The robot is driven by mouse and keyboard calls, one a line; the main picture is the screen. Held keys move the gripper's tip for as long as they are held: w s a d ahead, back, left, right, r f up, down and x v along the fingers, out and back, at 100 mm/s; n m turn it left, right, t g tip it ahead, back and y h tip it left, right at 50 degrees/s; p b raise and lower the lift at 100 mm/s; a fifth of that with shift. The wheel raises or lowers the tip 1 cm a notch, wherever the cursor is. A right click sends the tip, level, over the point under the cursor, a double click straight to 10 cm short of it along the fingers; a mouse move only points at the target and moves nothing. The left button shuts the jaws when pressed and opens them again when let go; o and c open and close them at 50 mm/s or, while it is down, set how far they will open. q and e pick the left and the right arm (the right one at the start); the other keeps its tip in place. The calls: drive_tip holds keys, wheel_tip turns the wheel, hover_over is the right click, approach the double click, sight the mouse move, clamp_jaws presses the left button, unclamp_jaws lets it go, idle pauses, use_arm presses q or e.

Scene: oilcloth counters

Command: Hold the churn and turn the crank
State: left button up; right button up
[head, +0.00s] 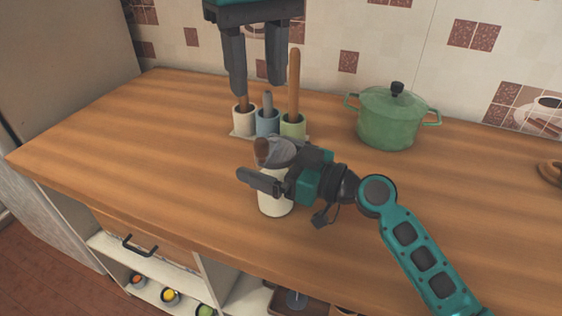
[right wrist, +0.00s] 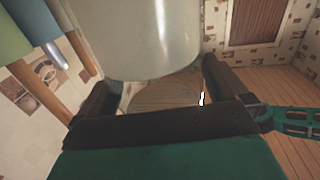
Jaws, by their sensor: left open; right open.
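The churn (head: 275,204) is a cream cylinder standing upright on the wooden counter, with a brown knob (head: 261,148) at its top. My right gripper (head: 259,166) is open at the churn's upper part, one finger crossing its near side. In the right wrist view the pale churn body (right wrist: 140,38) shows between and beyond the open fingers; I cannot tell whether they touch it. The gripper hides much of the churn's top and crank. My left gripper (head: 257,86) is open and empty, pointing down, higher up and behind the churn.
Just behind the churn, white (head: 244,119), blue (head: 268,122) and green (head: 292,125) cups hold upright utensils, one a tall wooden handle (head: 294,80). A green lidded pot (head: 388,122) stands at the back right. The counter's left side (head: 130,130) is clear.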

sight(261, 140)
drive_tip(key=shift+c, duration=0.2)
drive_tip(key=c, duration=1.4)
use_arm(q)
drive_tip(key=shift+o, duration=0.4)
use_arm(e)
drive_tip(key=shift+o, duration=0.2)
use_arm(q)
drive_tip(key=shift+f+n, duration=0.65)
drive_tip(key=shift+n, duration=0.05)
drive_tip(key=shift+f, duration=4.7)
